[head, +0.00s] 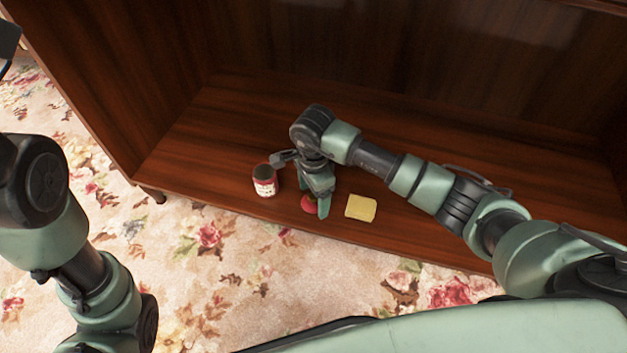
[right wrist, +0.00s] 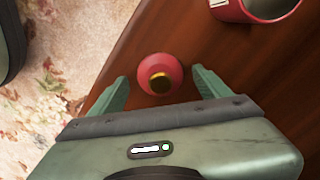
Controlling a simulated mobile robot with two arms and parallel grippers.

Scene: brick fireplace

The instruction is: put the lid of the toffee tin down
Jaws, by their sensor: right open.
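The toffee tin (head: 264,182) is a red can with a pale label and an open, dark top. It stands upright on the wooden shelf, left of my right gripper. Its rim also shows at the top right of the right wrist view (right wrist: 236,12). The lid (right wrist: 168,68) is a red round piece with a gold knob. It appears to rest on the shelf near its front edge, knob up. My right gripper (right wrist: 160,76) is open, its fingers on either side of the lid with gaps. In the head view the gripper partly hides the lid (head: 308,205). My left gripper is not clearly seen.
A yellow flat block (head: 360,207) lies on the shelf just right of my right gripper. The cabinet shelf (head: 215,130) is bare behind and left of the tin. Its front edge is close, with flowered carpet (head: 200,270) below.

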